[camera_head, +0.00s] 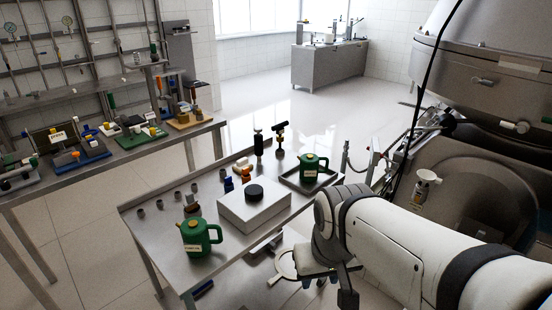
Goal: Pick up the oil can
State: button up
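Two green cans with handles and pale labels are in the head view; the labels are too small to read, so I cannot tell which is the oil can. One green can (197,239) with an orange-yellow cap stands upright at the near left of the steel table. The other green can (311,168) stands upright in a shallow tray (291,179) at the table's far right. My gripper (322,279) hangs below my white arm, beyond the table's near right edge and apart from both cans. Its fingers are partly hidden and their opening is unclear.
A white box (254,212) with a black round top stands between the cans. Small metal cups, a dark bottle (258,142) and a black-topped tool (280,138) are on the table. A bench (95,165) with parts is left; a large steel machine (490,90) is right.

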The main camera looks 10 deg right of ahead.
aim_at(309, 163)
jog(key=z, duration=0.2)
jog(key=i, duration=0.85)
jog(key=u, duration=0.1)
